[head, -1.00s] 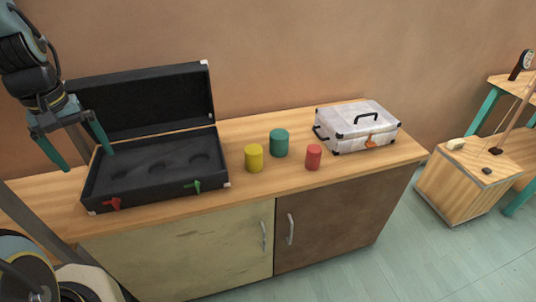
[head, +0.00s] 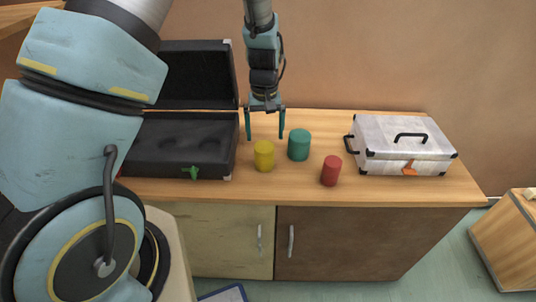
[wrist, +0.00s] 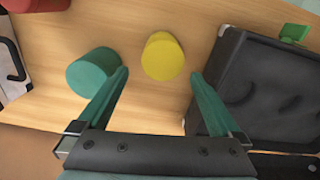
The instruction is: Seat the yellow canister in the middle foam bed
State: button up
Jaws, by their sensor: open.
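The yellow canister (head: 264,156) stands upright on the wooden counter, just right of the open black case (head: 170,172). My gripper (head: 265,137) is open and empty, pointing down behind and above the yellow canister. In the wrist view the yellow canister (wrist: 162,57) lies ahead of and between the two teal fingers (wrist: 158,82), apart from both. The case's foam shows round beds (head: 175,142), partly hidden by my arm in the head view; the wrist view shows the near part of the case (wrist: 265,85).
A green canister (head: 299,145) stands close right of the yellow one; in the wrist view it (wrist: 92,72) is beside the left finger. A red canister (head: 331,171) and a closed silver case (head: 405,150) stand farther right.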

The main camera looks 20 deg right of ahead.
aim_at(264, 146)
jog(key=shift+f, duration=0.8)
jog(key=shift+s+a+f+p, duration=0.15)
jog(key=shift+f+p, duration=0.35)
jog(key=shift+f, duration=0.05)
jog(key=shift+s+a+f+p, duration=0.15)
jog(key=shift+f+p, duration=0.65)
jog(key=shift+f, duration=1.35)
jog(key=c, duration=1.4)
jog(key=shift+r, duration=0.1)
